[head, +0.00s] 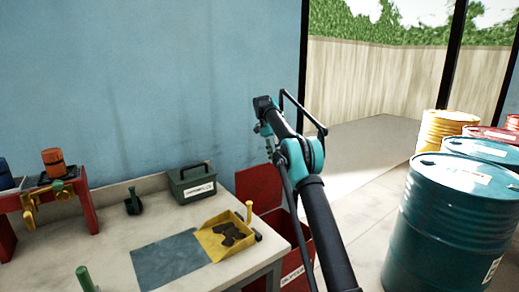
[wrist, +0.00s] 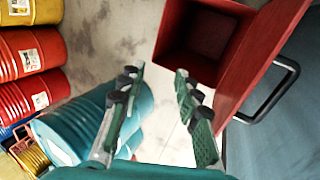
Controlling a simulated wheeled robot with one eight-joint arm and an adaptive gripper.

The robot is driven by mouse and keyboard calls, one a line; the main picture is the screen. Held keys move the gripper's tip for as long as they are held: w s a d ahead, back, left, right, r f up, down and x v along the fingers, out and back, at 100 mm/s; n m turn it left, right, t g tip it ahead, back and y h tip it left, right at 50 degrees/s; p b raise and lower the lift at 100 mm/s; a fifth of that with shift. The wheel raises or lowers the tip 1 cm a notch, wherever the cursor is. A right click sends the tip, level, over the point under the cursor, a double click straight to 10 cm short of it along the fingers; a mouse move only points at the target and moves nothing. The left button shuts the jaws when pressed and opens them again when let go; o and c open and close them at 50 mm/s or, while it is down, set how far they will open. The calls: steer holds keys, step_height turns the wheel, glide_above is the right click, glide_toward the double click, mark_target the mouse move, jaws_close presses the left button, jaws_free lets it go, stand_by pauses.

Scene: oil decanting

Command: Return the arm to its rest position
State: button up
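My gripper shows in the wrist view (wrist: 157,75) with its two green and grey fingers apart and nothing between them. It hangs in the air above the floor, with an open red bin (wrist: 262,55) beyond and to the right of it. In the head view my arm rises from the bottom, right of the workbench, and bends at a teal joint. The gripper end (head: 267,145) is small there and partly hidden by the arm.
A workbench (head: 130,240) at left holds a yellow tray (head: 213,247) with dark pieces, a green box (head: 192,184) and a red rack (head: 82,198). The red bin (head: 262,187) stands beside it, lid raised. Teal drums (head: 440,220) stand at right. Floor between is clear.

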steer(key=s+d+f+n+t+y, duration=0.1)
steer(key=s+d+n, duration=0.15)
steer(key=s, duration=0.45)
steer(key=s+d+f+n+t, duration=0.1)
steer(key=s+d+t, duration=0.15)
steer(key=s, duration=0.35)
steer(key=s+d+f+n+t+y, duration=0.1)
steer(key=s+d+f+n, duration=0.1)
steer(key=s+d, duration=0.35)
steer(key=s+f+n+t, duration=0.1)
steer(key=s+f, duration=0.4)
steer(key=s, duration=0.5)
steer(key=s+f+n+t, duration=0.1)
steer(key=s+f, duration=0.4)
steer(key=s, duration=0.5)
steer(key=s+d+f+n+t, duration=0.1)
steer(key=s+f, duration=0.3)
steer(key=s, duration=0.6)
steer(key=shift+f+n+y, duration=0.4)
steer(key=shift+n, duration=0.45)
